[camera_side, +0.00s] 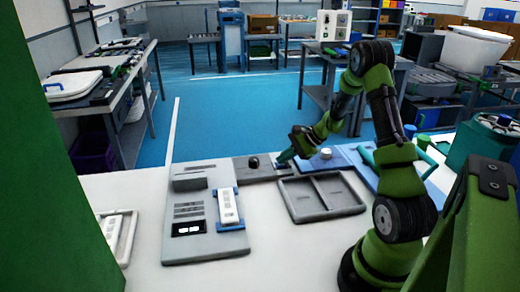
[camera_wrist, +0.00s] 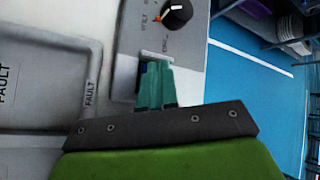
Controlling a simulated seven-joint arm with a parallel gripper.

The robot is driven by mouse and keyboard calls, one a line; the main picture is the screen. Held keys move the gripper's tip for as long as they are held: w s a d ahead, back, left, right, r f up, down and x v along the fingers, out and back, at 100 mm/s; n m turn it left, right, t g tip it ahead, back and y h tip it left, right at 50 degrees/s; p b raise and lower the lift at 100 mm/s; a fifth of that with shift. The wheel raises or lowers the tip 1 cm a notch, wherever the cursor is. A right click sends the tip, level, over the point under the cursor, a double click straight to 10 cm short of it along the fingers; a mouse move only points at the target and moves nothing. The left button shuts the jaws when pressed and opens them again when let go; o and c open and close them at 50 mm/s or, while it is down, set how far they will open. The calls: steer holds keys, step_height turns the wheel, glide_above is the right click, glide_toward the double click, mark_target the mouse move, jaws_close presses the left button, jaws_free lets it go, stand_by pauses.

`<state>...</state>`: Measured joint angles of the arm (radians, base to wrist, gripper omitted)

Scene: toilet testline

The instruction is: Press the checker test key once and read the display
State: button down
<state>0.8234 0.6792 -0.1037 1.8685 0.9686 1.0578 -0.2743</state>
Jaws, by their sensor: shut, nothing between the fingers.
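A grey checker panel (camera_side: 205,240) lies on the white table, with a slotted block and a small black display (camera_side: 188,228). The display shows white marks too small to read. A white remote-like unit (camera_side: 229,207) sits in a blue holder on the panel's right. Behind it is a grey box (camera_side: 240,172) with a black knob (camera_side: 253,162); the wrist view shows the knob with an orange mark (camera_wrist: 177,14). My gripper (camera_side: 284,160), teal-fingered, is shut and empty. In the wrist view its fingertips (camera_wrist: 156,66) overlap a pale square below the knob; contact is unclear.
A grey two-compartment tray (camera_side: 320,211) stands in front of my gripper; the wrist view shows its FAULT labels (camera_wrist: 91,92). Another white unit (camera_side: 113,228) lies in a tray at left. A blue plate (camera_side: 345,155) lies at right. The table's front is clear.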

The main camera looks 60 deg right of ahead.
mark_target(284, 165)
steer(key=shift+f, duration=0.15)
stand_by(0.3)
steer(key=shift+r, duration=0.85)
steer(key=shift+r, duration=2.5)
